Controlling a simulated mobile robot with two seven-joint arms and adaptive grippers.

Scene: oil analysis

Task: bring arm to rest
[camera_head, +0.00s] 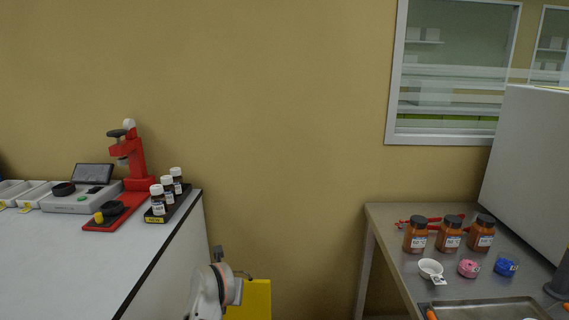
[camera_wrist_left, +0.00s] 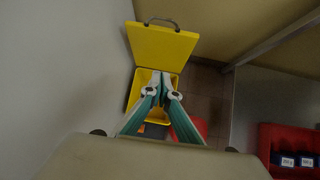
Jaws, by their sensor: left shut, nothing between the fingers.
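My left gripper (camera_wrist_left: 160,88) shows in the left wrist view with its two green-and-grey fingers together at the tips and nothing between them. It points down over an open yellow bin (camera_wrist_left: 131,95) whose yellow lid (camera_wrist_left: 162,45) stands raised. Part of my left arm shows at the bottom of the head view, beside the yellow lid (camera_head: 257,300). The fingertips cannot be made out there. My right gripper is in neither view.
A white bench (camera_head: 70,260) at left carries a red press (camera_head: 136,160) and capped bottles (camera_head: 168,190). A red rack (camera_wrist_left: 268,145) shows in the wrist view.

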